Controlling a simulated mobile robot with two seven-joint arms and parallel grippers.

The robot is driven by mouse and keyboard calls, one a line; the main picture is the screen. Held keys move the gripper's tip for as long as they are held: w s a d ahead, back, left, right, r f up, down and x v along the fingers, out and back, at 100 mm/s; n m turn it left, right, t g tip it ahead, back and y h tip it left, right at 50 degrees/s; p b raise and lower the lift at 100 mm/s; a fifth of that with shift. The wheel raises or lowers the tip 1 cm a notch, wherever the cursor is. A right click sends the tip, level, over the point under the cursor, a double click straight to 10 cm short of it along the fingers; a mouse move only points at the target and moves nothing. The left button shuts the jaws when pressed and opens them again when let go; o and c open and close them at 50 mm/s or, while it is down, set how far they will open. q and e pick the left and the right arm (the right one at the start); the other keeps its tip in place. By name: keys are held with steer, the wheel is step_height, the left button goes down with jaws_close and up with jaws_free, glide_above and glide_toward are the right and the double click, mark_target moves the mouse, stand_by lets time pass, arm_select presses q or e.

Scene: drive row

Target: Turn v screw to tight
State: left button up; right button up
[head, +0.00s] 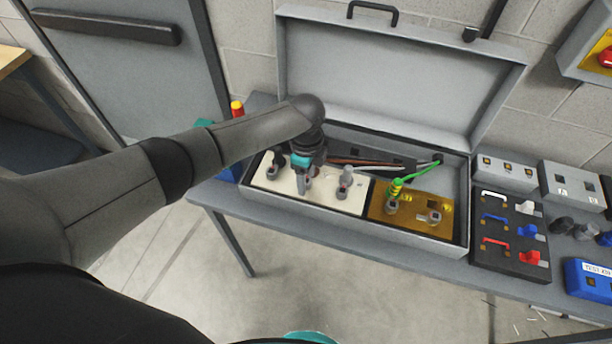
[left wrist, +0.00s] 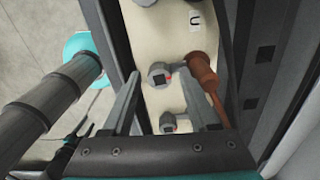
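A white terminal panel (head: 325,199) in an open grey box holds several grey screw terminals. My left gripper (head: 303,188) is over its middle one, mostly hiding it. In the left wrist view, the fingers of my left gripper (left wrist: 162,88) are open and apart. A grey terminal screw with a red mark (left wrist: 158,75) shows between them; I cannot tell if they touch it. A brown wire boot (left wrist: 201,72) is beside that screw. A "U" label (left wrist: 195,18) shows by the terminal above; no V label is readable. My right gripper is not in view.
The grey lid (head: 395,75) stands open behind. A brass panel (head: 411,213) with a green wire (head: 418,172) is to the right. A dark switch panel (head: 510,237) and small boxes are farther right. A red-and-yellow object (head: 237,108) stands left of the box.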

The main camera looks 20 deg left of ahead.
arm_select(q)
steer(key=shift+o, duration=0.3)
steer(key=shift+r, duration=0.1)
steer(key=shift+r, duration=0.3)
step_height(320, 180, up, 14)
steer(key=p, duration=0.1)
steer(key=shift+r, duration=0.25)
steer(key=shift+f, duration=0.1)
